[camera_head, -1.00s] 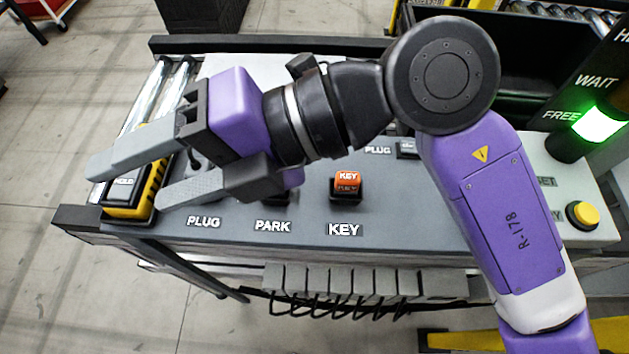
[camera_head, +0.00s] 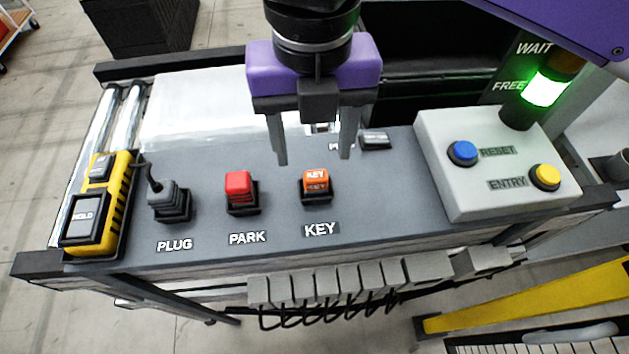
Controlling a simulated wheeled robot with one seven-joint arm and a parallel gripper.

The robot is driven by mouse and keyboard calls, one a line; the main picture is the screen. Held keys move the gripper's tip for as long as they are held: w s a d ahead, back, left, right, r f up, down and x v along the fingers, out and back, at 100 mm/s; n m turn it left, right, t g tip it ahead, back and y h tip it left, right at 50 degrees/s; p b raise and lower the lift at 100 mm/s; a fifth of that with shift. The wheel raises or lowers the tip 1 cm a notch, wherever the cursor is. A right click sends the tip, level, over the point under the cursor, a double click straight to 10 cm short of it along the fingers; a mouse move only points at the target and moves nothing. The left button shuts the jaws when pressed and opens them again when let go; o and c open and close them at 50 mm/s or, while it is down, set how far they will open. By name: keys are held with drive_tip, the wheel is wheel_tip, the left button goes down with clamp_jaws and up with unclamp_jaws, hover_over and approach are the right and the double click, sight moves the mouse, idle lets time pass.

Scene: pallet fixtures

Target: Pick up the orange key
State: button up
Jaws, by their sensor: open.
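The orange key (camera_head: 316,181) is a small block with KEY lettering. It sits in a black holder (camera_head: 318,200) on the grey panel, behind the white KEY label. My gripper (camera_head: 313,160) points down with its two grey fingers spread apart and nothing between them. In the picture the fingertips are just above the key, one on each side. I cannot tell the exact height gap. No finger visibly touches the key.
Left of the key stand a red block (camera_head: 238,184) over PARK and a grey plug (camera_head: 169,197) with a cable. A yellow HOLD box (camera_head: 98,205) is at far left. A white box (camera_head: 490,160) with blue and yellow buttons and a green-lit post (camera_head: 545,88) stand right.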

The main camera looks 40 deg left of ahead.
sight(316, 174)
drive_tip(key=shift+w+f+p, duration=0.15)
drive_tip(key=shift+f+p, duration=0.35)
drive_tip(key=shift+f, duration=1.4)
drive_tip(key=shift+w+f+p, duration=0.1)
drive_tip(key=shift+f+p, duration=0.35)
drive_tip(key=shift+f, duration=1.45)
clamp_jaws()
